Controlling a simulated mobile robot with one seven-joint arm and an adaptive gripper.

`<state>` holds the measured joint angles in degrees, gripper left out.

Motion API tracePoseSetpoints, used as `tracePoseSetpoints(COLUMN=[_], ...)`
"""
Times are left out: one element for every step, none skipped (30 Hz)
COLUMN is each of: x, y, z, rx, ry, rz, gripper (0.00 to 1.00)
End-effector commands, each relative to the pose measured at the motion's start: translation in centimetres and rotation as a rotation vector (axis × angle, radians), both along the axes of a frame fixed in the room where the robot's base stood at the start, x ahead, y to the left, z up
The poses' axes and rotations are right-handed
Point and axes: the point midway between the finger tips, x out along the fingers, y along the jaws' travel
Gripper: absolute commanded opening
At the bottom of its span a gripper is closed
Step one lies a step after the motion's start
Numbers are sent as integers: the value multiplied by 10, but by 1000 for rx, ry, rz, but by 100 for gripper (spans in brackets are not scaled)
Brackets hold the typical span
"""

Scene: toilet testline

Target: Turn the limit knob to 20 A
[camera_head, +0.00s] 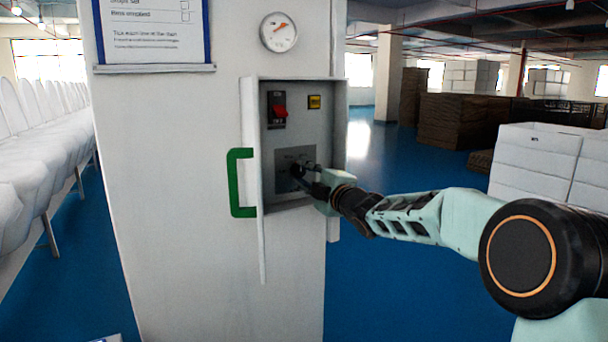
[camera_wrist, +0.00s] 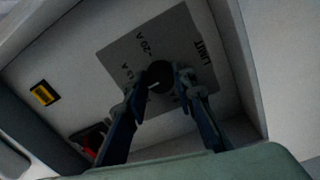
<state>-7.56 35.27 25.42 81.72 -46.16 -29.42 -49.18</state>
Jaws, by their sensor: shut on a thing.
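The black limit knob (camera_wrist: 160,73) sits on a grey plate (camera_wrist: 118,50) inside the open control box. In the wrist view the plate appears rotated, with "LIMIT" at its right and "20 A" up and left of the knob. Another amp label, partly hard to read, is left of the knob. A small light mark shows on the knob's lower left; where it points is hard to tell. My gripper (camera_wrist: 162,84) is shut on the knob, one finger on each side. In the head view my gripper (camera_head: 302,173) reaches into the box from the right and partly hides the knob.
A red switch (camera_head: 279,110) and a yellow label (camera_head: 314,102) are above the plate. The box door with its green handle (camera_head: 240,183) stands open at the left. A round gauge (camera_head: 278,32) is above the box. Box walls closely surround my gripper.

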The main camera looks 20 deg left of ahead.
Motion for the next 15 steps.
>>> tracePoseSetpoints(x=[0,0,0,0,0,0,0,0,0,0,0,0,0,0,-1], y=[0,0,0,0,0,0,0,0,0,0,0,0,0,0,1], z=[0,0,0,0,0,0,0,0,0,0,0,0,0,0,0], rx=[30,48,72,90,109,134,154,172,195,214,233,258,276,295,319], ry=[35,58,86,108,129,159,181,202,231,253,275,304,325,347,376], rz=[0,0,0,0,0,0,0,0,0,0,-1,-1,-1,-1,0], gripper=[0,0,0,0,0,0,0,0,0,0,0,0,0,0,0])
